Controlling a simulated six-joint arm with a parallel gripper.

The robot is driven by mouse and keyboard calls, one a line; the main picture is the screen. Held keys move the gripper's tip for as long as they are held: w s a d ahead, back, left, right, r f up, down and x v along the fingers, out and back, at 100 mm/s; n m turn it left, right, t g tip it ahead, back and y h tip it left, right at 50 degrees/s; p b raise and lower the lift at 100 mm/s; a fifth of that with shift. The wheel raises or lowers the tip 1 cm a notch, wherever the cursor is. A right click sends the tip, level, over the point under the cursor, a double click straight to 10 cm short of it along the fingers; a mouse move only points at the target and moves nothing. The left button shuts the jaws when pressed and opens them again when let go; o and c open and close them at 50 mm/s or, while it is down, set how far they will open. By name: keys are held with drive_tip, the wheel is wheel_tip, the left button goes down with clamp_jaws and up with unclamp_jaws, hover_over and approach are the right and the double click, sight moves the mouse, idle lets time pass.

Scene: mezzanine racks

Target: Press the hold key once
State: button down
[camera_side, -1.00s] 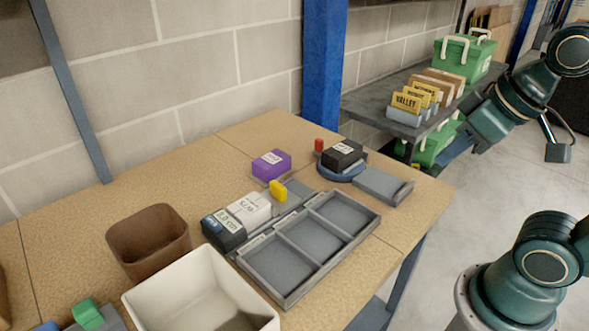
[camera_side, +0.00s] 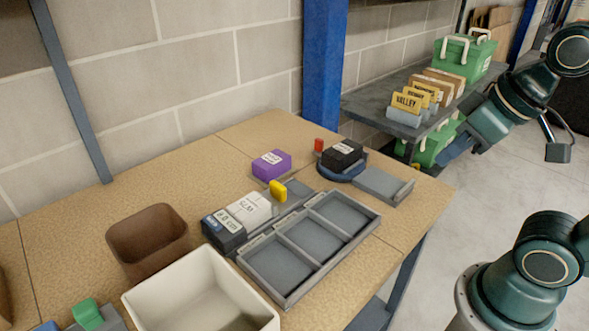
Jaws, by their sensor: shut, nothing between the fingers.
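A dark block with a small light readout (camera_side: 228,222) stands at the left end of a grey rail on the table. Its digits are too small to read surely, and I cannot make out a key marked hold. A white labelled block (camera_side: 250,209) sits against it, and a yellow tab (camera_side: 278,190) stands further along the rail. A green raised piece (camera_side: 88,314) on a grey box shows at the bottom left, cut by the frame edge. My gripper (camera_side: 452,151) is shut and empty at the upper right, in front of the shelf and well away from these things.
A three-part grey tray (camera_side: 292,292), white bin (camera_side: 137,300) and brown bin (camera_side: 112,245) occupy the table's front and left. A purple block (camera_side: 271,163) and a black block (camera_side: 342,153) on a round blue base stand behind. Shelves (camera_side: 365,108) hold green boxes.

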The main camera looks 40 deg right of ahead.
drive_tip(key=shift+w, duration=0.1)
drive_tip(key=m+t+y, duration=0.2)
drive_tip(key=y, duration=0.3)
hover_over(217, 223)
wheel_tip(217, 223, down, 8)
drive_tip(key=shift+f, duration=0.2)
drive_tip(key=shift+f, duration=4.25)
